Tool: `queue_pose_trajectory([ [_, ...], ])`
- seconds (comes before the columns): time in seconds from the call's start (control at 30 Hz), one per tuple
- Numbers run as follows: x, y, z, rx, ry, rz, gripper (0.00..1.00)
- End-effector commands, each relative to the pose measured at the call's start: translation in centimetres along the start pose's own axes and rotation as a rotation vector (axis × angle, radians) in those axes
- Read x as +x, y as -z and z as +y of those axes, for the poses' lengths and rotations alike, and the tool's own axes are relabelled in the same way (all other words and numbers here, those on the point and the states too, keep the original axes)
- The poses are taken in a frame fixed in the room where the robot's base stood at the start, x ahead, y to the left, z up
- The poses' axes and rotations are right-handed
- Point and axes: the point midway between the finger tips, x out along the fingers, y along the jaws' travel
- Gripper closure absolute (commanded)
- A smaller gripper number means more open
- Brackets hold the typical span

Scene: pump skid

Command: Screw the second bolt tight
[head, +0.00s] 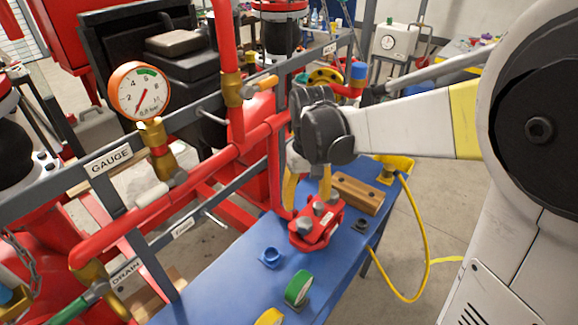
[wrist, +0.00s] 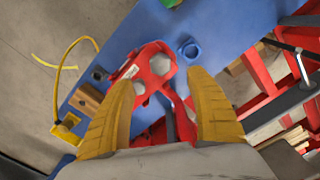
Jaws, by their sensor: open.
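A red flange (head: 322,235) lies on the blue bench, with grey bolt heads (head: 303,225) on its top. In the wrist view the flange (wrist: 152,54) shows beyond my fingertips, with a large bolt head (wrist: 160,65) near the gap between them. Which bolt is the second, and how far any is turned in, I cannot tell. My gripper (head: 308,198) is open above the flange, pointing down. Its two yellow fingers stand wide apart in the wrist view (wrist: 160,80), with nothing held between them. My gripper partly hides the flange's back side in the head view.
A wooden block (head: 358,193) and a small black part (head: 360,225) lie beside the flange. A blue ring (head: 271,257) and a green tape roll (head: 298,287) lie in front. Red piping (head: 180,185) and grey rails stand close at left. A yellow cable (head: 425,240) hangs at right.

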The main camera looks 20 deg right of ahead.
Motion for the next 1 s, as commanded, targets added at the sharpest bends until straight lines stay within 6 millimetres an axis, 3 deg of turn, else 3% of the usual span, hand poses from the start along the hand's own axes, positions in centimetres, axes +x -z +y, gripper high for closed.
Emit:
queue_pose_trajectory([
  [0.53, 9.1, 0.1, 0.0, 0.000, 0.000, 0.001, 0.35],
  [0.7, 10.4, 0.0, 0.0, 0.000, 0.000, 0.001, 0.35],
  [1.0, 10.5, 0.0, 0.0, 0.000, 0.000, 0.001, 0.35],
])
